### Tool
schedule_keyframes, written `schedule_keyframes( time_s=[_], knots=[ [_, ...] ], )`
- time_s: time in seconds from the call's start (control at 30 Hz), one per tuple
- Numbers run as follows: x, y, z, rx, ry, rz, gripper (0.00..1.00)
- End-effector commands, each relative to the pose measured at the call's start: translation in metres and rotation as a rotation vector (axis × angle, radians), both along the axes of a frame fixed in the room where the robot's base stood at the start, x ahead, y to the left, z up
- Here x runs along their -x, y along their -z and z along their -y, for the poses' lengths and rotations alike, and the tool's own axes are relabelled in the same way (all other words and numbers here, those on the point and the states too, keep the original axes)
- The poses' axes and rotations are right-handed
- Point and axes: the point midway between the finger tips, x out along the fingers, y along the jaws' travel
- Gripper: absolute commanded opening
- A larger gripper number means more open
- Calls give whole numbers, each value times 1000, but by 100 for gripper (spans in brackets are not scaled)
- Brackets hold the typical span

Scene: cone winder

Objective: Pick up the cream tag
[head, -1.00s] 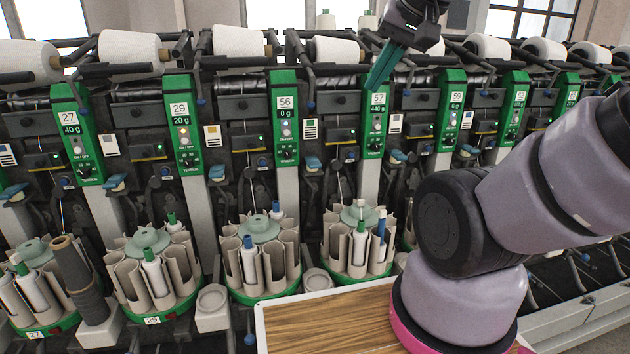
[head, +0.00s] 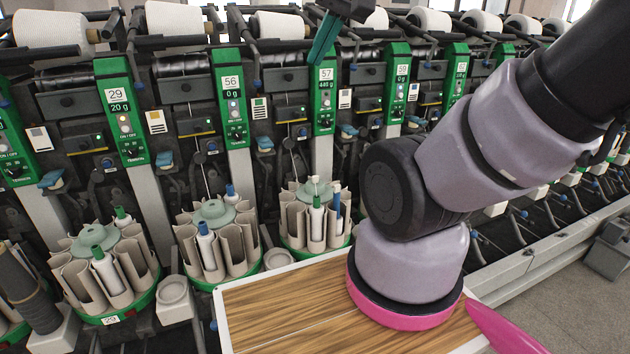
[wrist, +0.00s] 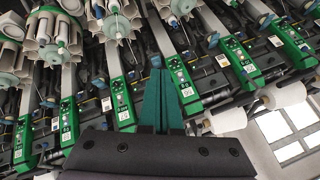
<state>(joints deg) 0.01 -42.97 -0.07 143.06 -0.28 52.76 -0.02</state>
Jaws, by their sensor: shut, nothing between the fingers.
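Several small pale cards hang beside the green unit panels. One cream card with an orange patch (head: 155,121) is right of panel 29, and a plain pale card (head: 344,98) is right of panel 57. I cannot tell which is the cream tag. My gripper (head: 318,58) has teal fingers at the top of the head view, in front of the machine beside the top of panel 57. It is shut and empty, apart from the cards in the picture. In the wrist view the closed fingers (wrist: 158,68) point toward the machine, which appears upside down.
Green-based bobbin magazines (head: 318,215) stand along the machine's front. Dark rods and white yarn cones (head: 175,20) line the top. My wood-topped base (head: 290,310) is close to the magazines. Open floor (head: 560,270) shows at the right.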

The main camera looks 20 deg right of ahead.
Motion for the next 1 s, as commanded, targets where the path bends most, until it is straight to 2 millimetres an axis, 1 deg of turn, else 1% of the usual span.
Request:
schedule_keyframes(
  time_s=[0.33, 0.37, 0.4, 0.47, 0.5, 0.53, 0.57, 0.67, 0.77, 0.8, 0.87, 0.9, 0.97, 1.0],
  knots=[
    [0, 0, 0, 0, 0, 0, 0],
    [0, 0, 0, 0, 0, 0, 4],
    [0, 0, 0, 1, -1, 0, 19],
    [-3, 0, 1, 10, -11, -3, 42],
    [-6, 1, 1, 24, -25, -7, 50],
    [-10, 2, 2, 39, -42, -14, 50],
    [-15, 3, 3, 59, -65, -20, 50],
    [-40, 11, 9, 151, -182, -51, 50],
    [-71, 24, 18, 257, -348, -89, 50],
    [-84, 31, 22, 294, -418, -104, 50],
    [-103, 42, 28, 346, -528, -124, 50],
    [-115, 51, 32, 377, -603, -137, 50],
    [-133, 66, 40, 416, -716, -152, 50],
    [-145, 76, 46, 439, -792, -160, 50]
  ],
)
